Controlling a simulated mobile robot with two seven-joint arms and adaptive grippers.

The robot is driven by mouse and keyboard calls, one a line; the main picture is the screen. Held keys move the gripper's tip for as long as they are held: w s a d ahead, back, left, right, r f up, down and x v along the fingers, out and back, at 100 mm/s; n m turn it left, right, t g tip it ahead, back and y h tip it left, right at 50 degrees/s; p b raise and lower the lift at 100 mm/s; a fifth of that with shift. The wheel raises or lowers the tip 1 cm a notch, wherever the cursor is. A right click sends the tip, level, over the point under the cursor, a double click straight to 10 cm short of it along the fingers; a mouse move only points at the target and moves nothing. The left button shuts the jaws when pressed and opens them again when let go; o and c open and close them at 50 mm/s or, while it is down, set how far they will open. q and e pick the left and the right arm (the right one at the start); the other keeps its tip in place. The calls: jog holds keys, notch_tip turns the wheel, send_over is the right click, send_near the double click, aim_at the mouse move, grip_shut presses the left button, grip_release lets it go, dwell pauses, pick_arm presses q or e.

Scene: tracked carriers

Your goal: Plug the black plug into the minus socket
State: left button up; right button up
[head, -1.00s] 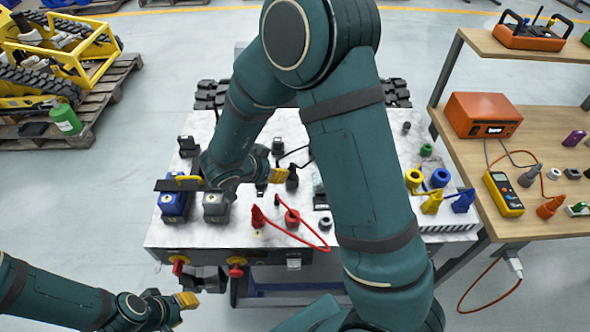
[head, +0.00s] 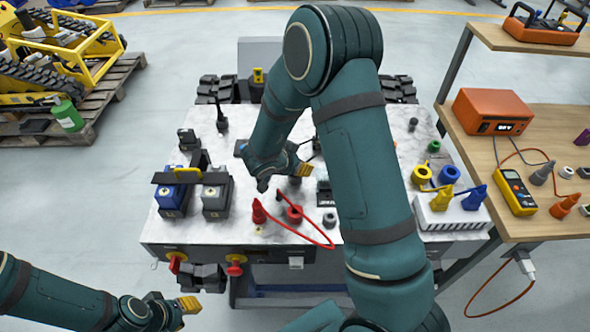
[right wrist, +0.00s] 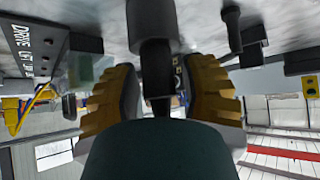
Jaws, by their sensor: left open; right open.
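My right gripper (head: 304,169) is over the middle of the marble-topped bench (head: 375,125), pointing down to the right. Its yellow fingertips (right wrist: 160,95) are open in the right wrist view. A dark cylindrical piece with a narrower neck, seemingly the black plug (right wrist: 156,55), stands between them; contact cannot be told. In the head view a dark piece (head: 294,183) shows just under the fingertips, largely covered. I cannot tell which socket is the minus one; no minus sign is readable. My left gripper (head: 188,304) is open and empty at the lower left, off the bench.
A red plug (head: 258,211) with a looping red cable stands beside a red socket (head: 293,214). Blue (head: 172,199) and grey (head: 215,198) battery blocks stand left. Yellow (head: 442,198) and blue (head: 475,197) plugs stand right. A black upright piece (head: 221,117) stands behind.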

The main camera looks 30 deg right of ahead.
jog(key=shift+d, duration=0.1)
grip_shut()
notch_tip(320, 180, up, 10)
jog(key=p, duration=0.4)
dwell(0.3)
dwell(0.4)
